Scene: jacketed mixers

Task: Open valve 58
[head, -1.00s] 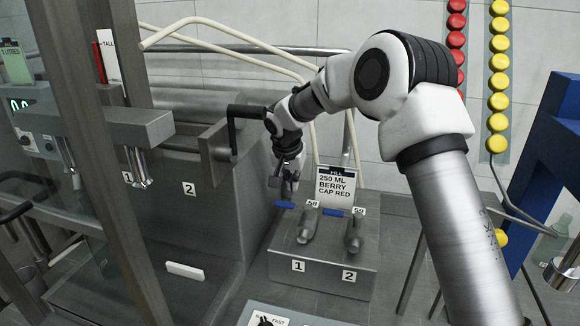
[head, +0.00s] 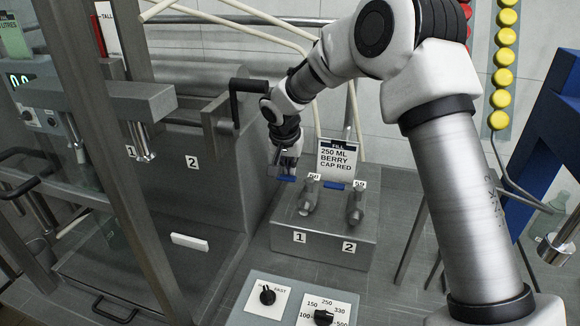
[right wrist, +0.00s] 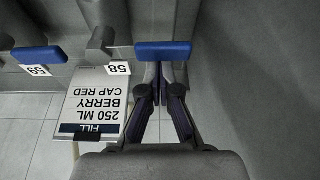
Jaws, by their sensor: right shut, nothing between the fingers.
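Valve 58 is a grey tap with a blue bar handle (head: 286,178) on the left side of the steel filling block. Its label 58 (right wrist: 118,69) and blue handle (right wrist: 163,50) show clearly in the right wrist view. My right gripper (head: 289,166) is just above and behind that handle in the head view. In the right wrist view the gripper (right wrist: 161,78) has its fingers together and empty, with the tips at the handle's edge; I cannot tell whether they touch it. Valve 59 (head: 355,205), with its own blue handle (right wrist: 40,55), is beside it. My left gripper is not in view.
A sign reading 250 ML BERRY CAP RED (head: 337,160) stands behind the valves, close to my right gripper. A black crank handle (head: 236,95) is at its left. A dial panel (head: 291,303) lies in front of the filling block (head: 325,240).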

